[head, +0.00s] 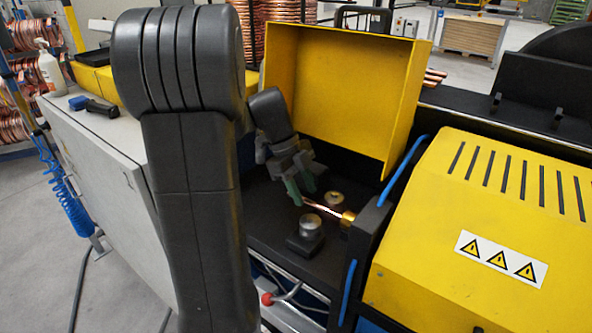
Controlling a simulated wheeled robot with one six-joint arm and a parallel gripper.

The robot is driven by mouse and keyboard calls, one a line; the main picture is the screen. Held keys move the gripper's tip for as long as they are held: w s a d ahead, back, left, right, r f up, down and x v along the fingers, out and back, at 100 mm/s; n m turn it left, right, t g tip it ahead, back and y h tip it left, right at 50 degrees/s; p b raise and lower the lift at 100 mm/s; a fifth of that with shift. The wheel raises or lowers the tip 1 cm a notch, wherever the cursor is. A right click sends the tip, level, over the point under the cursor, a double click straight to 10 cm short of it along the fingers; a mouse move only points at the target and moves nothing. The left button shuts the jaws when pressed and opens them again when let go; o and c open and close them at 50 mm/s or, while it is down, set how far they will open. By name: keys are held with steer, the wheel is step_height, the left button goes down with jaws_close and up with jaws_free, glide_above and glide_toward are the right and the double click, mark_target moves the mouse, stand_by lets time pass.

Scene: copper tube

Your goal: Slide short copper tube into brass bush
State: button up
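The short copper tube (322,209) is a thin, shiny rod in the dark machine bay. Its left end meets the green-tipped fingers of my gripper (301,198), which appears shut on it. The tube points right and slightly toward the camera. Its right end meets the brass bush (348,218), a small gold ring at the bay's right wall. I cannot tell whether the tube end is inside the bush or only in front of it. The gripper's fingers hide the tube's left end.
A round metal post on a dark block (309,230) stands just in front of the tube. A brass-coloured disc (333,199) sits just behind it. The raised yellow cover (340,95) stands behind the bay. A yellow housing (480,230) bounds the right side.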

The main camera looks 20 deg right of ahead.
steer(key=v, duration=1.3)
steer(key=shift+p, duration=0.3)
steer(key=x, duration=1.4)
steer(key=shift+b, duration=0.35)
steer(key=shift+w+a+r, duration=0.1)
steer(key=shift+w+a, duration=0.1)
steer(key=shift+w, duration=0.05)
steer(key=shift+r, duration=0.1)
